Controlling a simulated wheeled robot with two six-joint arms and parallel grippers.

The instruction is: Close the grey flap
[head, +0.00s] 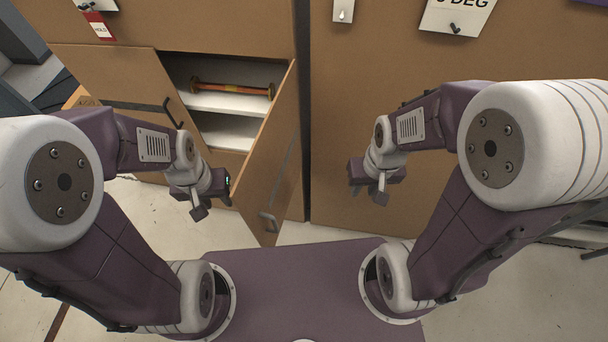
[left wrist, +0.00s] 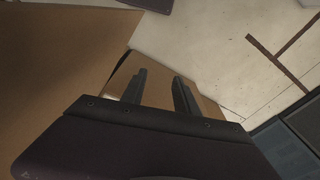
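I see no plainly grey flap; the cabinet's door panels look brown. A brown door (head: 278,140) stands swung out on the right side of an open compartment, with a dark handle (head: 268,222) low on it. Another brown panel (head: 120,75) with a handle (head: 172,112) is left of the opening; I cannot tell if it is fully shut. My left gripper (head: 212,200) is in front of the compartment, left of the swung-out door. In the left wrist view its fingers (left wrist: 160,78) are apart with nothing held, brown panelling beyond. My right gripper (head: 368,190) hangs before the right cabinet; its fingers are unclear.
The compartment has white shelves (head: 220,102) with an orange rod-like part (head: 232,88) on the upper one. A closed brown cabinet front (head: 400,60) fills the right. Pale floor (head: 150,220) shows below. A red tag (head: 98,25) hangs upper left.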

